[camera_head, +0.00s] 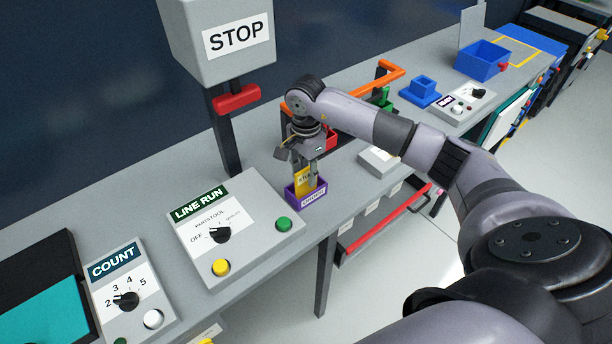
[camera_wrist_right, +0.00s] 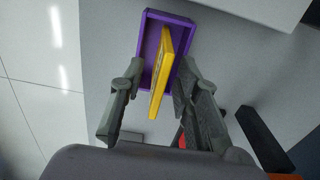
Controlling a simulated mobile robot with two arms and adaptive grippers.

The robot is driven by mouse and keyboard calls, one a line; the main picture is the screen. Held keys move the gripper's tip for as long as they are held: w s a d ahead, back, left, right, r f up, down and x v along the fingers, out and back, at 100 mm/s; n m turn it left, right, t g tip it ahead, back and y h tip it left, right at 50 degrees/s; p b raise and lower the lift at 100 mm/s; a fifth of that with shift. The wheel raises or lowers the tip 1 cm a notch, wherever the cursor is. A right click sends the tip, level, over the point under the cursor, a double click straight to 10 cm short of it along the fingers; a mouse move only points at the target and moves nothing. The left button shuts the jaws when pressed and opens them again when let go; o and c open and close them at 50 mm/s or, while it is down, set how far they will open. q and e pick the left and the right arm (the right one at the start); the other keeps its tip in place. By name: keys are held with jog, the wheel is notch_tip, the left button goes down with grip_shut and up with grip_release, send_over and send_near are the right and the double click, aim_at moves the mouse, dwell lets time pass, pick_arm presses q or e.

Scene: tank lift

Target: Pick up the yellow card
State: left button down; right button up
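The yellow card (camera_head: 301,181) stands upright in a small purple holder (camera_head: 311,197) near the front edge of the bench. My right gripper (camera_head: 308,172) points down over the holder, with its fingers around the card's height. In the right wrist view, the card (camera_wrist_right: 160,80) is between the two fingers of the gripper (camera_wrist_right: 160,72), inside the purple holder (camera_wrist_right: 146,44). A gap shows between the card and the left finger. The right finger is close to the card; I cannot tell if it touches. My left gripper is not in view.
Left of the holder stand the LINE RUN panel (camera_head: 240,240) and the COUNT panel (camera_head: 115,270). A STOP box (camera_head: 190,45) with a red handle (camera_head: 237,97) rises behind. An orange bar (camera_head: 350,90) and blue bin (camera_head: 482,60) are farther right.

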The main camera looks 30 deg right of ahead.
jog(key=shift+f, duration=0.7)
grip_shut()
